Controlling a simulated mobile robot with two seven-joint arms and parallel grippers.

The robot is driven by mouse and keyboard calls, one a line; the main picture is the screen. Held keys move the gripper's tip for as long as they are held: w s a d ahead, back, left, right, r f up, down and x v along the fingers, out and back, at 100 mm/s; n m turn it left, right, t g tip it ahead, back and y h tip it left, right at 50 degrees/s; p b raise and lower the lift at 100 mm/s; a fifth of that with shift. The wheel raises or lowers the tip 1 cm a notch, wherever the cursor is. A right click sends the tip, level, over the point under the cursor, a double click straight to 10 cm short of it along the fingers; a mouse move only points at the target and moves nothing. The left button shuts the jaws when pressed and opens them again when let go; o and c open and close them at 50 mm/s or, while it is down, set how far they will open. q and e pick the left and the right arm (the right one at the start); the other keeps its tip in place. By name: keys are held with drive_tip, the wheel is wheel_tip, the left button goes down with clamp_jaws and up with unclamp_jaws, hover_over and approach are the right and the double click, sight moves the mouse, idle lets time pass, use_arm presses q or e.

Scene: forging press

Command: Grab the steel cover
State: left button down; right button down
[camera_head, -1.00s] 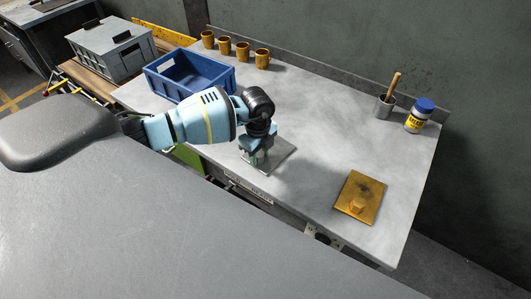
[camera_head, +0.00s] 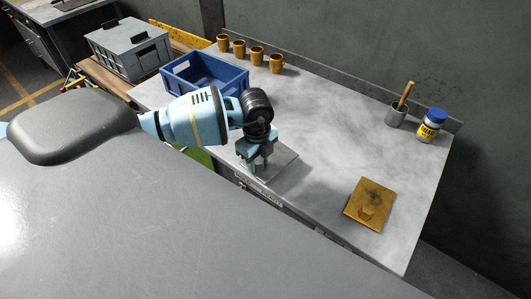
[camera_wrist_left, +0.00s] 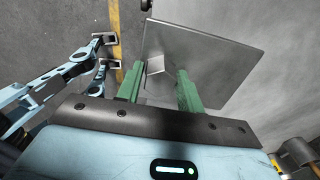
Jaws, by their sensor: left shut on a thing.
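The steel cover (camera_head: 284,163), a flat grey square plate, is at the near edge of the grey worktable in the head view. In the left wrist view the cover (camera_wrist_left: 215,55) fills the upper middle, with a small block-like handle (camera_wrist_left: 155,68) on it. My left gripper (camera_head: 254,168) is above the cover, pointing down. Its green fingers (camera_wrist_left: 158,88) are shut on the handle. The gripper hides part of the cover in the head view. I cannot tell whether the cover is clear of the tabletop.
A brass-coloured plate with a knob (camera_head: 369,204) lies on the right of the worktable (camera_head: 330,125). A blue crate (camera_head: 205,75) and several orange mugs (camera_head: 257,56) stand at back left. A grey cup with a wooden handle (camera_head: 397,116) and a blue-capped jar (camera_head: 431,126) stand at back right.

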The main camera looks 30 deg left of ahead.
use_arm(q)
drive_tip(key=s+r, duration=0.1)
drive_tip(key=s, duration=0.9)
drive_tip(key=shift+a, duration=0.4)
